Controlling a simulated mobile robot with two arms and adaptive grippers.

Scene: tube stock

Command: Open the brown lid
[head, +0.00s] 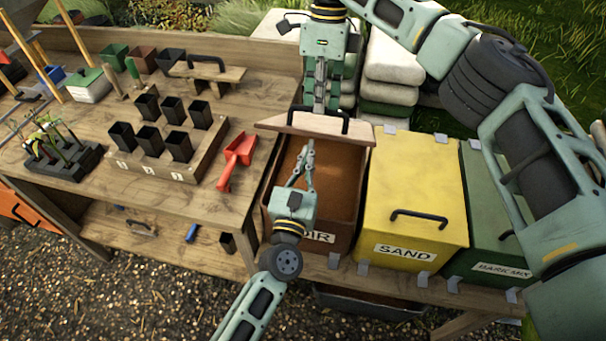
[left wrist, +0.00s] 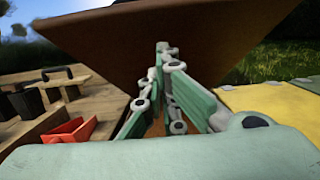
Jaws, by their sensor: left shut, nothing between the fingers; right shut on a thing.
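The brown lid (head: 274,124) is raised steeply at the back of the brown bin (head: 342,240). Brown fill shows inside the bin. My right gripper (head: 319,106) comes down from behind and is shut on the lid's black handle (head: 345,122), on the outer face. My left gripper (head: 310,146) is shut and empty, over the bin opening and in front of the lid's underside. In the left wrist view, the dark underside of the lid (left wrist: 100,40) rises behind my closed fingers (left wrist: 166,52). I cannot tell whether the fingertips touch it.
The closed yellow sand bin (head: 405,180) and green bin (head: 490,215) stand to the right, below my right arm. The bench on the left holds a red scoop (head: 238,155), a pot rack (head: 190,165) and a wooden tool with a handle (head: 207,75). White sacks (head: 395,55) lie behind.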

